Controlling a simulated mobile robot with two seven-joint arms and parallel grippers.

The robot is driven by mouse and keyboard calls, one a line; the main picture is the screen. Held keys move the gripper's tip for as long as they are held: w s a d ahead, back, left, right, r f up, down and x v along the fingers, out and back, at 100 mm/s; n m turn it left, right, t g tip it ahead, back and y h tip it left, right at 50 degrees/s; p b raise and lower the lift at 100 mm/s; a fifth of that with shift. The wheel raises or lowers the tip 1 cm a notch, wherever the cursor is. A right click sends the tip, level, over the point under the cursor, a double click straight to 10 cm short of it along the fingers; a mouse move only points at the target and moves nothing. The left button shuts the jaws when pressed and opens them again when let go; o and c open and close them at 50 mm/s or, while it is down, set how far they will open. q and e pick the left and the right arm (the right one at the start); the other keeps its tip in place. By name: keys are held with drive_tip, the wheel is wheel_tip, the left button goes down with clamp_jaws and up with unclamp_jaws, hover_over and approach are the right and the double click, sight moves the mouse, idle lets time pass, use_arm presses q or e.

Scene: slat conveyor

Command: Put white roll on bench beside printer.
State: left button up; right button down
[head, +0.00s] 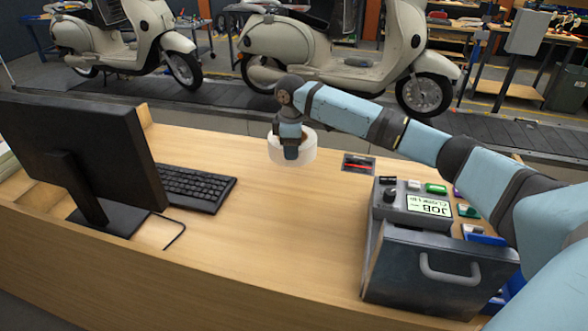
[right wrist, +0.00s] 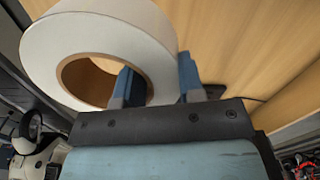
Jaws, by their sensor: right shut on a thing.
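The white roll (head: 308,154) is at the far edge of the wooden bench (head: 255,235), near its middle. My right gripper (head: 291,152) is shut on it from above. In the right wrist view the white roll (right wrist: 70,35) shows its brown core; one finger of my right gripper (right wrist: 157,82) is inside the core and the other outside the wall. I cannot tell whether the roll touches the bench. A dark grey box (head: 430,270) with a handle and lit display, likely the printer, stands on the bench's right side. My left gripper is not in view.
A black monitor (head: 85,150) and keyboard (head: 190,187) occupy the bench's left. A small dark tray with a red item (head: 358,164) lies between roll and box. The middle front of the bench is clear. A slat conveyor (head: 215,114) with scooters (head: 330,60) runs behind.

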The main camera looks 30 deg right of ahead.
drive_tip(key=shift+f, duration=3.9)
drive_tip(key=c, duration=0.7)
unclamp_jaws()
drive_tip(key=shift+f, duration=0.15)
drive_tip(key=shift+c, duration=0.2)
wheel_tip(320, 180, up, 12)
drive_tip(key=shift+a+r, duration=0.1)
drive_tip(key=shift+r, duration=0.1)
